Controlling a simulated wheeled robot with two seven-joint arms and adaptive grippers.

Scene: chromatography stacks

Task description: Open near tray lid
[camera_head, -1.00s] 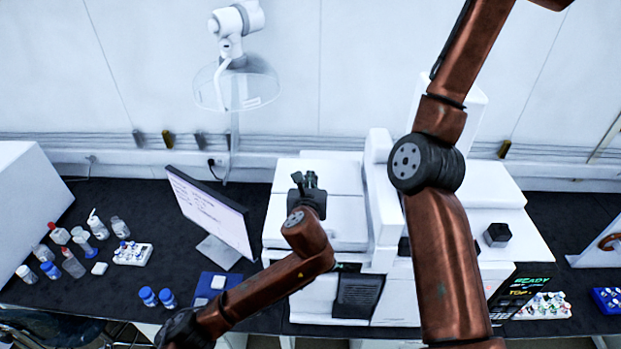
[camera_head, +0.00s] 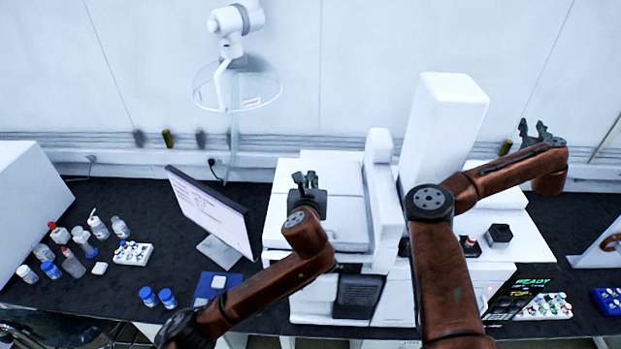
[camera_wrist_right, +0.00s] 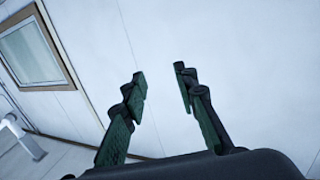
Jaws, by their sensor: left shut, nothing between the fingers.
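The white instrument (camera_head: 277,235) stands in the middle of the bench. Its flat top shows a far panel (camera_head: 340,178) and a near panel (camera_head: 347,215), which looks like the near tray lid and lies flat. My left gripper (camera_head: 306,176) is shut and empty, pointing up in the picture over the left part of the top, near the seam between the panels. I cannot tell whether it touches the panel. My right gripper (camera_head: 536,130) is open and empty, raised at the right in front of the wall. Its parted fingers also show in the right wrist view (camera_wrist_right: 160,75).
A tall white column (camera_head: 445,125) rises beside the instrument, behind my right arm. A monitor (camera_head: 213,215) stands to the left. Vials and bottles (camera_head: 73,262) stand at the far left. A black block (camera_head: 498,235) and a vial rack (camera_head: 543,307) are at the right.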

